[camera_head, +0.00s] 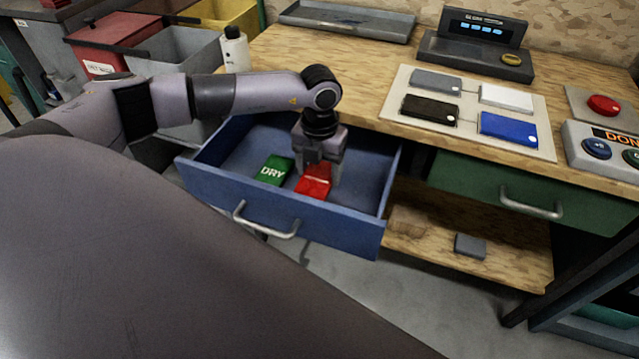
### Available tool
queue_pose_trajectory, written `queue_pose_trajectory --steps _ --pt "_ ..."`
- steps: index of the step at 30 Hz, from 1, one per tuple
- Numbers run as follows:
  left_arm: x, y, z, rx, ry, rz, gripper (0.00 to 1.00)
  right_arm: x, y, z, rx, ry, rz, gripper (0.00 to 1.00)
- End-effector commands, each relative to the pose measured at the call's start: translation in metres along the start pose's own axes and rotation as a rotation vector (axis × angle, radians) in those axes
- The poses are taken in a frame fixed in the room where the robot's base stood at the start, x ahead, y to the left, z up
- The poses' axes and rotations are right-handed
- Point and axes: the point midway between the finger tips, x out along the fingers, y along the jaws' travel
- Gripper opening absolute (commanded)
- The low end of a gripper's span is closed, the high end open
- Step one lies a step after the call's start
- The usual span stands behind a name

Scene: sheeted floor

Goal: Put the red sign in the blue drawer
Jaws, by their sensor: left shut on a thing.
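The blue drawer (300,218) is pulled open under the wooden workbench. My left gripper (319,178) points down inside the drawer and is shut on the red sign (313,187). The red sign is low in the drawer, partly hidden by the fingers; I cannot tell whether it touches the drawer bottom. A green sign marked DRY (274,170) lies in the drawer just left of the red one. My right gripper is not in view.
The benchtop holds a board (470,118) with several coloured blocks, a grey tray (347,20), a display unit (478,42) and a button panel (605,150). A green drawer (530,190) is shut at right. A white bottle (235,50) stands at the bench's left end.

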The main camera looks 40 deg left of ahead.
Motion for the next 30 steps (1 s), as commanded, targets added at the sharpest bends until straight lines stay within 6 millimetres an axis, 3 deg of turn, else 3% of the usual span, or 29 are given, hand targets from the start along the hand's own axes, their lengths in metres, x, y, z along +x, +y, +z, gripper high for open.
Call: queue_pose_trajectory --steps 5,12,24,25,26,27,30 --pt "0.012 -0.001 0.000 0.002 0.002 0.000 0.39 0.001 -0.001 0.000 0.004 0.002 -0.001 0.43" --pt "0.046 -0.001 0.000 0.000 0.001 0.000 0.39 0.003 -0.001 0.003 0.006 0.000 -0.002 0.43" --pt "0.052 0.000 0.000 0.001 0.000 0.000 0.39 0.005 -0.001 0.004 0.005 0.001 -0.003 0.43" --pt "0.051 0.000 0.000 0.001 0.000 0.000 0.78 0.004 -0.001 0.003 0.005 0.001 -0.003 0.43" --pt "0.050 0.000 0.000 0.001 0.000 0.000 0.88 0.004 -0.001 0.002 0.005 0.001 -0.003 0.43" --pt "0.050 0.000 0.000 0.001 0.000 0.000 0.94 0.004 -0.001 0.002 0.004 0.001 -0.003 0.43" --pt "0.050 0.000 0.000 0.001 0.000 0.000 0.94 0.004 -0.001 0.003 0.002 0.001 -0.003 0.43"
